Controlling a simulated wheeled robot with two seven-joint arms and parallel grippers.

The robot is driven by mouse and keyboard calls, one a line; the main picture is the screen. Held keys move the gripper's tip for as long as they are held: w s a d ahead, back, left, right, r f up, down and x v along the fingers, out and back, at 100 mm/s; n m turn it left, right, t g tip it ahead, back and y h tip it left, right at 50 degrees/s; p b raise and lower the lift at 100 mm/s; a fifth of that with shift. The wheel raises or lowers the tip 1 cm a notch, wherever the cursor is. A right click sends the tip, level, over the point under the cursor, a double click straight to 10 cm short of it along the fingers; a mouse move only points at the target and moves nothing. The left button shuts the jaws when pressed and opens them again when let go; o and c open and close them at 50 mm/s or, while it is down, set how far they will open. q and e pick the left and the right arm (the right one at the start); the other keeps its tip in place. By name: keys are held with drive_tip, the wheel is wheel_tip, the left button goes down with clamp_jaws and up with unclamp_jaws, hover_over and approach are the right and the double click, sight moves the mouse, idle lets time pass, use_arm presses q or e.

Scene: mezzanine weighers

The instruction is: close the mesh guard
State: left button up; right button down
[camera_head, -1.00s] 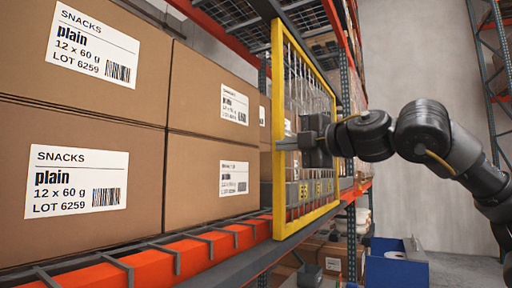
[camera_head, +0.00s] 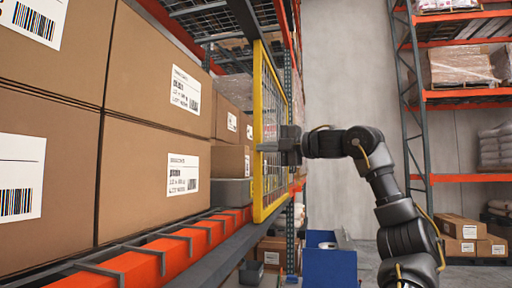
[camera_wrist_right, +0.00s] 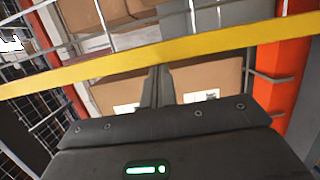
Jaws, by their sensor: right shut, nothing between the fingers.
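The mesh guard (camera_head: 258,110) is a yellow frame with wire mesh on the front of the shelf rack. In the head view it is seen nearly edge-on and stands out from the shelf edge beside the cartons. My right gripper (camera_head: 266,147) is shut and empty, with its fingertips at the guard's near upright. In the right wrist view a yellow bar of the guard (camera_wrist_right: 220,42) crosses the picture just beyond the fingers (camera_wrist_right: 156,84). I cannot tell whether the fingers touch it. My left gripper is out of view.
Large snack cartons (camera_head: 150,150) fill the shelf at left, behind an orange beam (camera_head: 160,264). A grey bin (camera_head: 231,192) sits farther along. A blue bin (camera_head: 330,268) stands below on the right, with another rack (camera_head: 418,110) behind. Bare wall lies between.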

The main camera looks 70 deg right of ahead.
use_arm(q)
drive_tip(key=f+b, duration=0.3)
drive_tip(key=b, duration=0.1)
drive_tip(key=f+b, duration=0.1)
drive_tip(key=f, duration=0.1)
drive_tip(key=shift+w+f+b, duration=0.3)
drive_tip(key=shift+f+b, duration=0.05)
drive_tip(key=shift+b, duration=0.05)
use_arm(e)
drive_tip(key=s+a, duration=0.5)
drive_tip(key=s, duration=0.5)
drive_tip(key=shift+s+a, duration=0.15)
drive_tip(key=shift+s, duration=0.1)
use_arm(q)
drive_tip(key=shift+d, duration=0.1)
